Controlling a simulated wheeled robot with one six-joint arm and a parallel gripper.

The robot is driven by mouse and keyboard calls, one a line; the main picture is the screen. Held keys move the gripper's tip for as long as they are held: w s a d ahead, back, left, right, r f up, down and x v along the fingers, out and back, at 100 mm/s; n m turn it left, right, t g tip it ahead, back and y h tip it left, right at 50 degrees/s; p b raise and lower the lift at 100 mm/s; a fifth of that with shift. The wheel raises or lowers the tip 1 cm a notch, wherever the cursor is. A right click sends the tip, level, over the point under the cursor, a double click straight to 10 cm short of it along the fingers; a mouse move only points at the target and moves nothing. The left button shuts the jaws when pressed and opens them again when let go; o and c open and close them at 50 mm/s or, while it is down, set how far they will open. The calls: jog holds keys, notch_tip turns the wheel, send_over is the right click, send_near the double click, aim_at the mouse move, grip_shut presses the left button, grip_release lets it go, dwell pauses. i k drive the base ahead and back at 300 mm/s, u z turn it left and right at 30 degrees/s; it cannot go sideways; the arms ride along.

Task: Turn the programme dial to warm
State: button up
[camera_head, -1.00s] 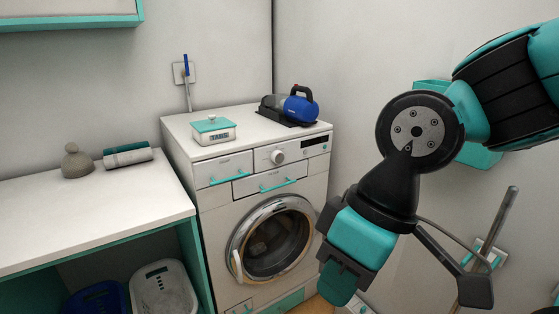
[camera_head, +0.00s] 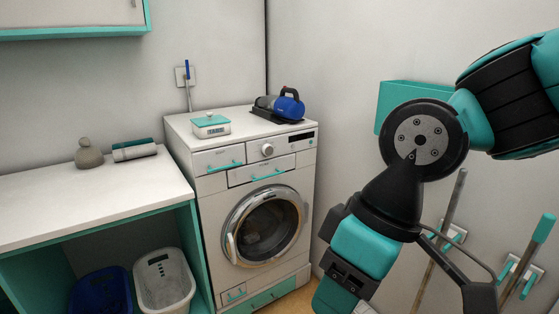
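The white washing machine (camera_head: 222,221) stands in the corner with its round glass door shut. Its programme dial (camera_head: 267,150) is a round, pale knob on the upper front panel, between the drawer front and a dark display (camera_head: 303,138). The dial's markings are too small to read. My arm reaches in from the right, with its lower end to the right of the machine and well apart from the dial. The gripper end is low in the picture and partly cut off at the bottom edge; its fingertips cannot be made out.
A white counter (camera_head: 60,200) is at left, with a blue basket (camera_head: 101,292) and a white basket (camera_head: 164,281) below. A teal wall box (camera_head: 396,97) and long handles are at right.

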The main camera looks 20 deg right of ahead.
aim_at(267, 149)
jog(key=z, duration=0.35)
jog(key=i, duration=1)
jog(key=u, duration=0.8)
